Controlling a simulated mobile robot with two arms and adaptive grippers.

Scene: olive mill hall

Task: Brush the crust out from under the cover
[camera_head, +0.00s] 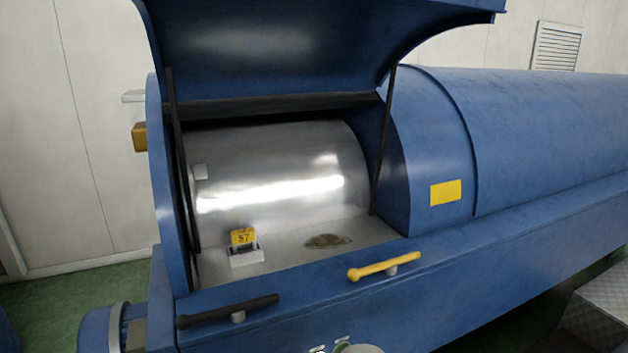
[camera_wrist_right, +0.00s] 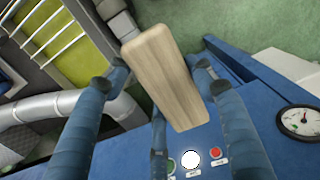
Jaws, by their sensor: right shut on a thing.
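The blue cover (camera_head: 320,40) stands raised over an opening, propped on two dark struts. Under it a shiny metal drum (camera_head: 280,175) lies above a pale ledge (camera_head: 285,255). A flat brownish-olive crust (camera_head: 327,241) sits on the right part of this ledge. In the right wrist view my right gripper (camera_wrist_right: 160,85) is shut on a pale wooden block (camera_wrist_right: 165,75), which looks like a brush's back or handle; no bristles show. Neither gripper shows in the head view, so the block's distance from the crust cannot be told.
A small white holder with a yellow tag (camera_head: 243,238) stands on the ledge left of the crust. A yellow handle (camera_head: 385,267) and a black handle (camera_head: 228,311) sit on the front rim. In the wrist view, buttons (camera_wrist_right: 216,153) and a round gauge (camera_wrist_right: 300,121) are on blue casing.

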